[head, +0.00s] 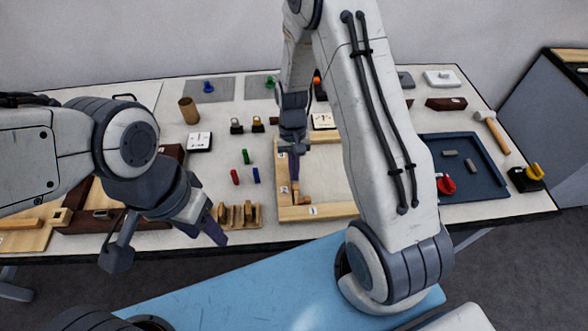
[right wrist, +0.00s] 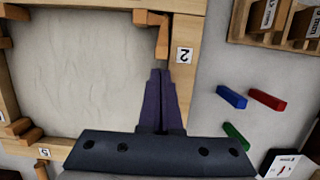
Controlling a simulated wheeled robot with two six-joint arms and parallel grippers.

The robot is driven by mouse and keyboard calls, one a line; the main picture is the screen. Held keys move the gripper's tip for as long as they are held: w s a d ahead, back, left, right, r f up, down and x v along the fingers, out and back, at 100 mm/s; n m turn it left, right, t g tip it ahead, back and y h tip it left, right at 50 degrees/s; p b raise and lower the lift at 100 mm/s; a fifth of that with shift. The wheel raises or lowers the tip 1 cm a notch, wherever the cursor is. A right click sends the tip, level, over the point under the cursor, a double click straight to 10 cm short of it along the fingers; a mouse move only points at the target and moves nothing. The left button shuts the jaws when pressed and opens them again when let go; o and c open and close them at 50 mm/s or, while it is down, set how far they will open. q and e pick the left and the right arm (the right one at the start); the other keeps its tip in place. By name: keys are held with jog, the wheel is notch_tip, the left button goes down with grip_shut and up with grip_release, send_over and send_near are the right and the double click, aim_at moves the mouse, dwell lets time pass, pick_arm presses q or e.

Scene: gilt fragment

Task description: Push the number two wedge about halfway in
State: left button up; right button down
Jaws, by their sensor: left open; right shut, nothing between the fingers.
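The wooden frame (head: 336,211) lies on the table, with number labels on its bars. In the right wrist view, the label 2 (right wrist: 183,55) sits on one bar (right wrist: 186,88). A brown wedge (right wrist: 162,40) lies along that bar's inner side beside the label; a second wedge (right wrist: 148,18) meets it at the corner. My right gripper (head: 294,176) is shut and empty over that bar. In the wrist view its fingertips (right wrist: 160,72) are just short of the wedge's end; I cannot tell if they touch. My left gripper (head: 217,234) is open and empty near the table's front edge.
A wooden rack (head: 238,216) with blocks stands left of the frame. Red (head: 235,176), blue (head: 256,175) and green (head: 245,156) blocks lie beyond it. A dark tray (head: 480,188) is at right. The frame's inside is mostly clear. My right arm hides part of the table.

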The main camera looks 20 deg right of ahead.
jog(key=shift+s, duration=0.3)
